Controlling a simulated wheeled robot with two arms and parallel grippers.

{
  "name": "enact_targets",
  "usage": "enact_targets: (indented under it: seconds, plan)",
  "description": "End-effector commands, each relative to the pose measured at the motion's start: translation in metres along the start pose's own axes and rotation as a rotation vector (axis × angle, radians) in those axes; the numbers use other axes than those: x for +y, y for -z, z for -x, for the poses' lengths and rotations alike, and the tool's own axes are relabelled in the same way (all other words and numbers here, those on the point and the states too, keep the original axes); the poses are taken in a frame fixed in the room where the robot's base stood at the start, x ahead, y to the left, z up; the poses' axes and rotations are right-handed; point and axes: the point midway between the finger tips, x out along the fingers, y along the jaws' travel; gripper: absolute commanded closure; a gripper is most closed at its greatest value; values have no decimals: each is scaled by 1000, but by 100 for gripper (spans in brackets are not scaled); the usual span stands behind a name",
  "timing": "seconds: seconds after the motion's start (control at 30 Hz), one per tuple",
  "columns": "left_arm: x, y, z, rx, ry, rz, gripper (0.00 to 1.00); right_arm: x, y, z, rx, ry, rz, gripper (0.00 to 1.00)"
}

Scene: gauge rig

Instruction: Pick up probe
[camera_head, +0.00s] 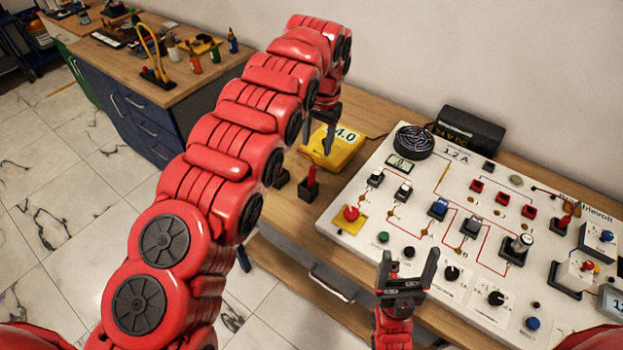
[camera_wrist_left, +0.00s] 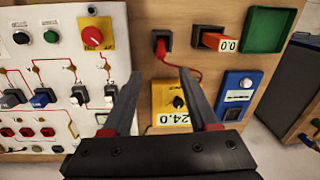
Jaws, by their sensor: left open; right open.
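A red probe (camera_head: 311,178) stands upright in a black holder (camera_head: 308,193) on the wooden bench, left of the white panel. In the left wrist view, the probe (camera_wrist_left: 161,47) lies just beyond my fingertips, and a red lead runs from it towards a yellow meter (camera_wrist_left: 170,98). My left gripper (camera_head: 327,143) is open and empty above the bench near the yellow meter (camera_head: 335,146); its fingers also show in the left wrist view (camera_wrist_left: 159,74). My right gripper (camera_head: 408,265) is open and empty over the front edge of the panel.
The white panel (camera_head: 370,195) with switches, knobs and red wiring fills the bench's right side. A black power box (camera_head: 470,130) stands behind it. In the left wrist view, an orange-sided block (camera_wrist_left: 220,42) and a green tray (camera_wrist_left: 268,30) lie near the probe.

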Motion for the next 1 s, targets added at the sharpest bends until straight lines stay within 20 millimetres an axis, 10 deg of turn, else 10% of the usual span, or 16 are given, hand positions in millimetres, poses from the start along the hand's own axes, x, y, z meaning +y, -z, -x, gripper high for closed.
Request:
enact_targets:
  seconds: [1.0]
  plan:
    - [0, 0, -111, 3, 0, -3, 40, 2, 8, -45, 0, 0, 0, 18]
